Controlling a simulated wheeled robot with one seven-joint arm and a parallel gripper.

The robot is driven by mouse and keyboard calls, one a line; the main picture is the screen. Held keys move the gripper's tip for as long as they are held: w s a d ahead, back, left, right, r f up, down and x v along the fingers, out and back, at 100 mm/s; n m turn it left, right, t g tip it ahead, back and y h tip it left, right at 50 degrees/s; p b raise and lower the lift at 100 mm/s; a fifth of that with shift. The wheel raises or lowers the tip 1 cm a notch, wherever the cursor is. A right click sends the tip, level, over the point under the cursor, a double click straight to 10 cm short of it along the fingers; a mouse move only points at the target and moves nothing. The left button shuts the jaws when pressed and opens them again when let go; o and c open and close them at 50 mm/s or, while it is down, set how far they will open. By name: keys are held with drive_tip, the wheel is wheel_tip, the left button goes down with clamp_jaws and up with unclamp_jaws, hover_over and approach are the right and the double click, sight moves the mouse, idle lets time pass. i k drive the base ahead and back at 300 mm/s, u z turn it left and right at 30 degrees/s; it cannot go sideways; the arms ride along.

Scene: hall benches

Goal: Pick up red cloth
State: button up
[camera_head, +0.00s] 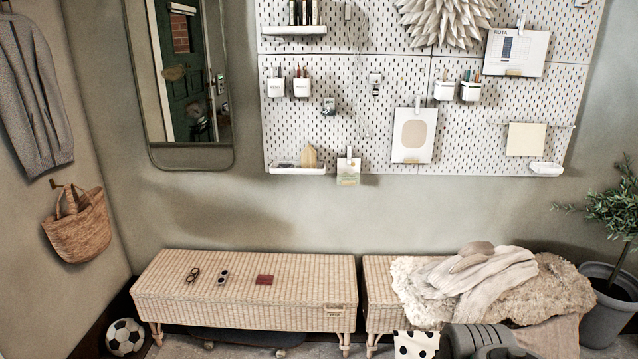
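A small, flat, dark red piece (264,279), which fits the red cloth, lies on top of the left wicker bench (300,312), right of the middle of its top. It looks like a small folded rectangle; its material is too small to tell. A pair of dark brown glasses (193,275) and a second pair of dark glasses (223,277) lie to its left, apart from it. Nothing covers the red piece. A dark grey rounded part at the bottom edge, right of centre, looks like my arm. No gripper fingers show.
The right wicker bench (379,291) carries a shaggy cream throw (560,290) and a light garment (490,272). A polka-dot item (415,345) is in front. A football (125,337) lies at left, a potted plant (607,305) stands at right. A narrow gap separates the benches.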

sight(262, 278)
drive_tip(key=u, duration=0.6)
drive_tip(key=i, duration=2.1)
drive_tip(key=u, duration=1.55)
drive_tip(key=i, duration=1.2)
drive_tip(key=u, duration=0.55)
